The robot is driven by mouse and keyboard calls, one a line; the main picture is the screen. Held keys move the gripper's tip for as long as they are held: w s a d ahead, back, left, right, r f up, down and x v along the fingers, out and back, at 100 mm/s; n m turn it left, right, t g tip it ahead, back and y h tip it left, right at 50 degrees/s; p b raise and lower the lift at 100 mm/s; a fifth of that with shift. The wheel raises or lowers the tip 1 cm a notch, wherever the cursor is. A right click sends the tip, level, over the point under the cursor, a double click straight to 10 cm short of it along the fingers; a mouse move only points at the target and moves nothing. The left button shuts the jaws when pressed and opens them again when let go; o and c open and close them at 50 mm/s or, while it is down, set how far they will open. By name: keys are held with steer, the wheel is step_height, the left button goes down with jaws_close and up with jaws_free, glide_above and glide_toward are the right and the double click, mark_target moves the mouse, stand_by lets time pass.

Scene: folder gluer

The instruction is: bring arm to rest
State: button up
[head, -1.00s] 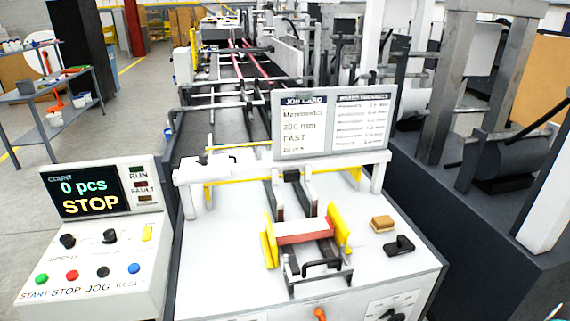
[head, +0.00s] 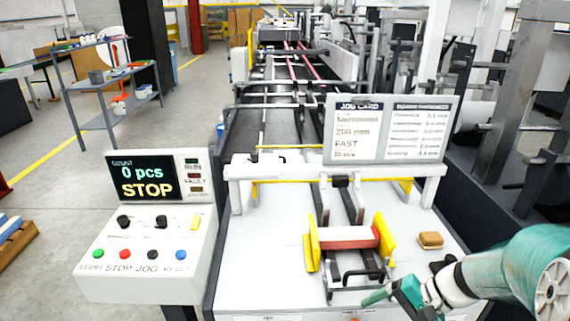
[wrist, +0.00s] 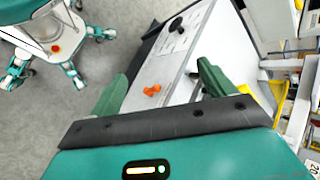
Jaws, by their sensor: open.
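My gripper (head: 390,294) is at the lower right of the head view, in front of the folder gluer's feed end (head: 265,270). In the wrist view my gripper (wrist: 160,86) has its two green fingers spread wide apart, with nothing held between them. Past the fingers the wrist view shows the machine's white front face and an orange knob (wrist: 152,90). My teal and white arm reaches in from the right edge of the head view. I cannot tell the exact gap between my gripper and the machine.
The control panel (head: 150,255) stands left and reads 0 pcs and STOP. The job card (head: 390,128) stands on the white crossbar.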

steer(key=s+a+r+n+t+h, duration=0.2)
steer(key=s+a+r+n+h, duration=0.1)
steer(key=r, duration=0.4)
steer(key=s+a+r+n+t+h, duration=0.2)
steer(key=s+a+r+n+h, duration=0.1)
steer(key=r, duration=0.4)
steer(key=shift+s+a+r+n+h, duration=0.2)
steer(key=shift+s+r+n+h, duration=0.3)
steer(key=shift+s+h, duration=0.55)
